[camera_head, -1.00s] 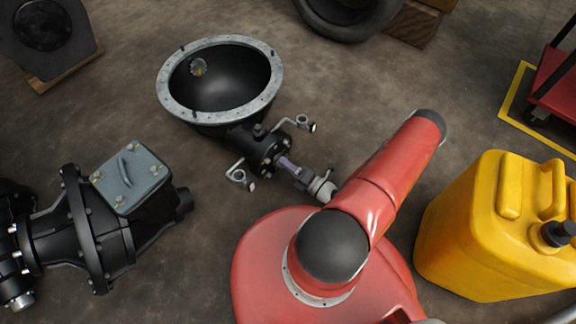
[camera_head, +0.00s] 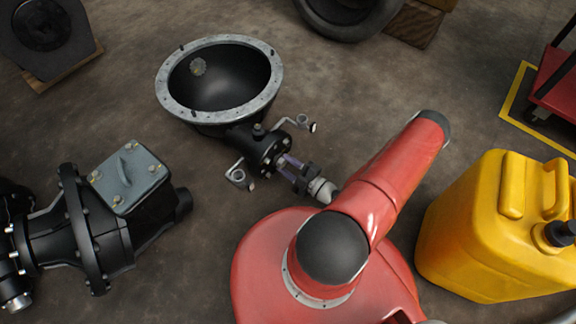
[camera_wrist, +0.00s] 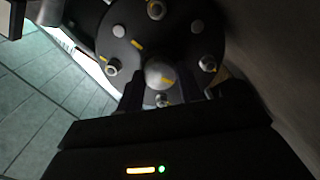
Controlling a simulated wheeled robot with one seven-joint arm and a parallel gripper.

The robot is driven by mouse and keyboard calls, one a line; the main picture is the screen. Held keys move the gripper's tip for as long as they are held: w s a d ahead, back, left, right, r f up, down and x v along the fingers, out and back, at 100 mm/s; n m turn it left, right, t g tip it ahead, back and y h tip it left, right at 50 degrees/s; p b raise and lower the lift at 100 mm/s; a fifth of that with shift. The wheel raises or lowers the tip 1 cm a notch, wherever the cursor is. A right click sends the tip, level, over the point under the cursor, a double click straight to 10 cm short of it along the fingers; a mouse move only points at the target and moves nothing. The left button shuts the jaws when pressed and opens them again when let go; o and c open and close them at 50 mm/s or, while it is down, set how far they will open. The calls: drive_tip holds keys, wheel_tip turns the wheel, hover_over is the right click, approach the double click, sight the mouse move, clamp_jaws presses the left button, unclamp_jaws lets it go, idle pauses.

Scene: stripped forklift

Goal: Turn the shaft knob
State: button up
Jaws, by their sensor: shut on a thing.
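The shaft knob (camera_wrist: 159,74) shows in the wrist view as a pale round end with a yellow mark, at the lower middle of a dark round flange (camera_wrist: 120,40). My gripper (camera_wrist: 178,92) has one dark finger on each side of the knob and is shut on it. In the head view my gripper (camera_head: 290,168) reaches from the lower right to the bolted end flange of a black bell-shaped casing (camera_head: 232,118). There the fingers largely hide the knob. My red arm covers the lower middle of the head view.
A black gearbox (camera_head: 100,225) lies at the left. A yellow canister (camera_head: 470,235) stands at the right.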

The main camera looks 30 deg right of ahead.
drive_tip(key=shift+f+m, duration=0.1)
drive_tip(key=shift+m, duration=0.8)
drive_tip(key=o, duration=1)
wheel_tip(320, 180, up, 20)
drive_tip(key=p, duration=0.5)
